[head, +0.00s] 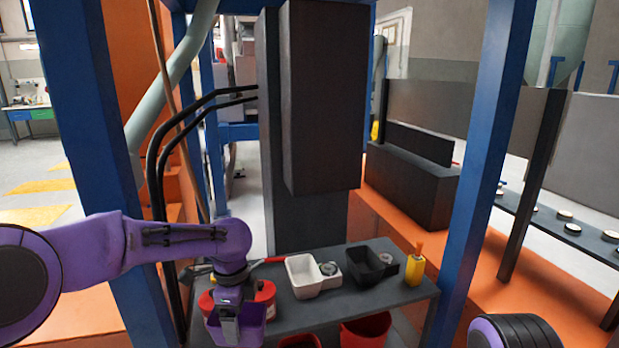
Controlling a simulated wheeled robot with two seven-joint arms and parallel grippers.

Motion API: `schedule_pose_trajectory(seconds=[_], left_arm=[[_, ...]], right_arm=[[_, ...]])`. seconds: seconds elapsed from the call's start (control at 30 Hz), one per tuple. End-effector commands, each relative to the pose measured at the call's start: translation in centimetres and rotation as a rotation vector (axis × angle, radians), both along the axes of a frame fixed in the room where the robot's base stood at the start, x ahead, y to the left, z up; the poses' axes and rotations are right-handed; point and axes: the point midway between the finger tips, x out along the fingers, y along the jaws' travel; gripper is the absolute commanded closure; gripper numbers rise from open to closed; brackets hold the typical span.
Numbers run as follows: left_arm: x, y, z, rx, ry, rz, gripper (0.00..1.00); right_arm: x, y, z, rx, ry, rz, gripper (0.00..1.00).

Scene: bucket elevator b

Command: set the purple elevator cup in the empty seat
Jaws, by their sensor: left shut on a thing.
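The purple elevator cup (252,329) hangs at the bottom of the head view, in front of the dark bench. My left gripper (229,318) points down over the cup and is shut on it; it hides part of the cup. The cup looks roughly upright. Which spot is the empty seat I cannot tell in this view. My right gripper is not in view.
On the bench (330,312) stand a white cup (301,281), a black cup (361,272) and a yellow holder (414,273). A red round container (267,291) is behind my gripper. A red bucket (366,332) is below. Blue posts (487,140) flank the bench; a dark casing (322,95) hangs above.

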Motion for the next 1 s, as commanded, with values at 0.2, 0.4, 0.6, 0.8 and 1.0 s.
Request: schedule_pose_trajectory(seconds=[0.2, 0.4, 0.6, 0.8, 1.0], left_arm=[[-2.8, 0.2, -3.1, 0.004, -0.001, 0.719, 0.82], [-5.7, 1.3, -5.5, 0.004, -0.002, 1.298, 0.82], [-8.4, 3.2, -6.9, 0.002, -0.002, 1.602, 0.82], [-8.8, 4.4, -6.2, 0.001, -0.005, 1.610, 0.82], [-8.8, 4.4, -5.8, 0.001, -0.002, 1.606, 0.82]], right_arm=[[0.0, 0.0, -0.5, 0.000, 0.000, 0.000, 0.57], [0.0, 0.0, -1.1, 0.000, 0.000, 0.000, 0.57], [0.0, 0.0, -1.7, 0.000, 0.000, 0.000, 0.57], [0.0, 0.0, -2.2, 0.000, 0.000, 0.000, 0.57], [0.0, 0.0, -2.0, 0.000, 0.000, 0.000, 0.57]])
